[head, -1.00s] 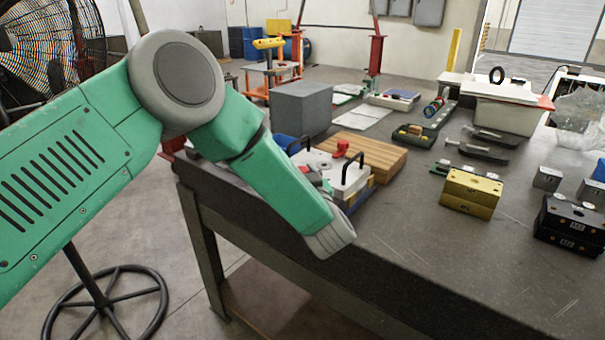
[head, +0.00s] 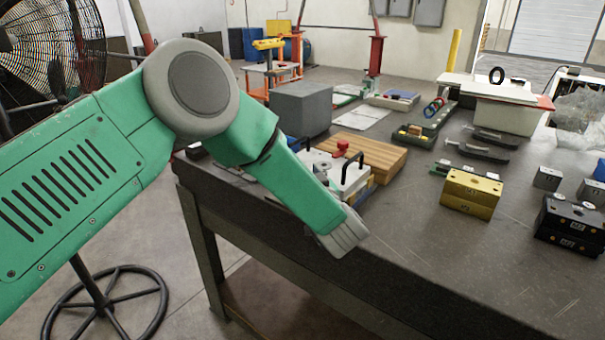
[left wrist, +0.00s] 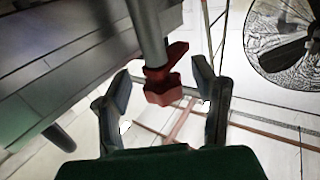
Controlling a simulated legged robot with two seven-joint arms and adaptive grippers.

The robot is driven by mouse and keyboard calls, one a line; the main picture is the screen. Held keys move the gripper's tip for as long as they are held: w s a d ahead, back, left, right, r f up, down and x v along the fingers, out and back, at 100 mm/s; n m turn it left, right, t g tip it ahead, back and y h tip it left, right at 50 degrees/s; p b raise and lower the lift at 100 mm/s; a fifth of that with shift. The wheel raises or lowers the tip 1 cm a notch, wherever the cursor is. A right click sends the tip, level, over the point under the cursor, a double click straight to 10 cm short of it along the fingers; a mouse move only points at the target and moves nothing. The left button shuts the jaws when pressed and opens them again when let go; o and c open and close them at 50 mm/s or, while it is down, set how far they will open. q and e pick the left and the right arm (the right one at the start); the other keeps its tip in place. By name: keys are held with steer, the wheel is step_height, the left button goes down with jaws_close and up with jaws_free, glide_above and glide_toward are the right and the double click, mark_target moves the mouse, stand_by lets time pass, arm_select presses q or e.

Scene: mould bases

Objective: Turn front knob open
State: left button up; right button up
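My left arm crosses the head view, and its wrist end hides its fingers there. In the left wrist view my left gripper (left wrist: 161,75) is open, one finger on each side of a red knob (left wrist: 164,88) on a grey cylindrical post. I cannot tell whether the fingers touch it. In the head view a mould base with a white top plate (head: 322,161) and black handles stands near the table's left edge, partly hidden by my forearm. A red knob (head: 341,147) shows at its far side. The mould's front part is hidden. My right gripper is not in view.
A wooden board (head: 375,152) and grey block (head: 300,108) lie behind the mould. A yellow block (head: 471,192) and black blocks (head: 570,225) stand to the right. A large fan (head: 50,50) stands at the left.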

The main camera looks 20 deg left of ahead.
arm_select(q)
steer(key=shift+r, duration=0.1)
steer(key=shift+s+d, duration=0.1)
steer(key=v, duration=1.1)
steer(key=shift+s+d, duration=0.25)
